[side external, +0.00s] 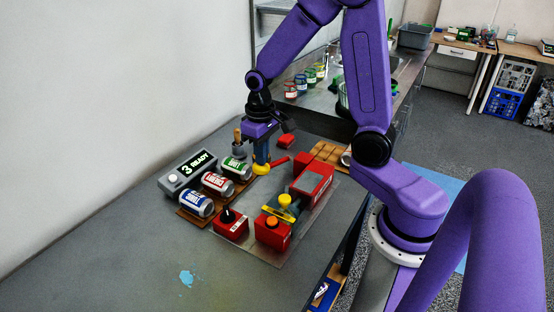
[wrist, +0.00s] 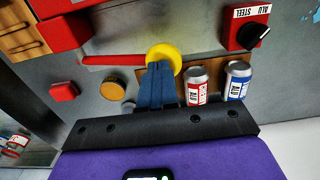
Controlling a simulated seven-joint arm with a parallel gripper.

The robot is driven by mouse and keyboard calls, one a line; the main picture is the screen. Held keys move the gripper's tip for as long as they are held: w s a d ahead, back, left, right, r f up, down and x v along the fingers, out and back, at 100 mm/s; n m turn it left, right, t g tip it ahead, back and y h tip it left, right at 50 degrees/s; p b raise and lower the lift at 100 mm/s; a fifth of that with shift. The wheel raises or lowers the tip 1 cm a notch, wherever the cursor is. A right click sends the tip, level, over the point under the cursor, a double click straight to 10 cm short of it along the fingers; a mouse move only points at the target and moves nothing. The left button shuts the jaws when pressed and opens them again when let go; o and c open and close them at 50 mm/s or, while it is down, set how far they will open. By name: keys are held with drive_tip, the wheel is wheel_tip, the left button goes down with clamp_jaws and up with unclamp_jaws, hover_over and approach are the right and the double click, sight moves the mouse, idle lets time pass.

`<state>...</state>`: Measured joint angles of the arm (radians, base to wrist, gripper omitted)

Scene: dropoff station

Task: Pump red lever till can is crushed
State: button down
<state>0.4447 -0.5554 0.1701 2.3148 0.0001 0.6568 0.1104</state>
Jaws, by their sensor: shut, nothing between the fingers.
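My gripper (side external: 261,163) is shut and empty, pointing down; its blue fingers also show in the wrist view (wrist: 161,82). Its fingertips are at the yellow knob (wrist: 164,56) on the end of the red lever (wrist: 112,61); exact contact is unclear. In the side view the yellow knob (side external: 261,169) is just under the fingers, with part of the red lever (side external: 280,161) to its right. The red crusher (side external: 313,180) stands right of the lever. Green (side external: 237,167), red (side external: 217,184) and blue (side external: 197,203) cans lie on a wooden rack. I cannot see a can inside the crusher.
A display box (side external: 188,172) reading "3 READY" sits behind the cans. A red dial box (side external: 231,224), a front red unit with an orange button (side external: 272,222) and a red block (side external: 285,142) surround the work area. The bench's front left is clear.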

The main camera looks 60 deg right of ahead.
sight(261, 172)
drive_tip(key=shift+a+f, duration=0.2)
drive_tip(key=shift+f, duration=0.5)
drive_tip(key=shift+a+f, duration=0.15)
drive_tip(key=shift+f, duration=0.6)
drive_tip(key=shift+a+f, duration=0.15)
drive_tip(key=shift+f, duration=1.1)
drive_tip(key=shift+s, duration=0.1)
